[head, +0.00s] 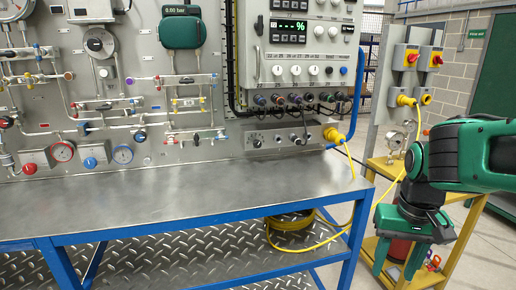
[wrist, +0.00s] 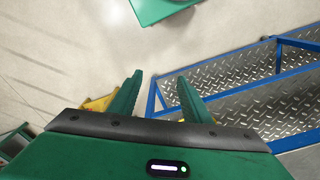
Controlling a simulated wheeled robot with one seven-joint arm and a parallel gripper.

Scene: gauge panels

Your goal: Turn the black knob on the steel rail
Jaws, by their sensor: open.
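A steel rail (head: 278,147) is fixed low on the panel, just above the bench top, in the head view. A small black knob (head: 257,141) sits near its left end. Another dark knob or lever (head: 304,136) stands further right on it; at this size I cannot tell which of them is the task's knob. My green gripper (head: 396,268) hangs right of the bench, pointing down, well away from the rail. It is open and empty.
The steel bench top (head: 180,180) is clear. A yellow cart (head: 450,240) stands close behind my arm. The wrist view shows the chequer-plate shelf (wrist: 235,75) at right.

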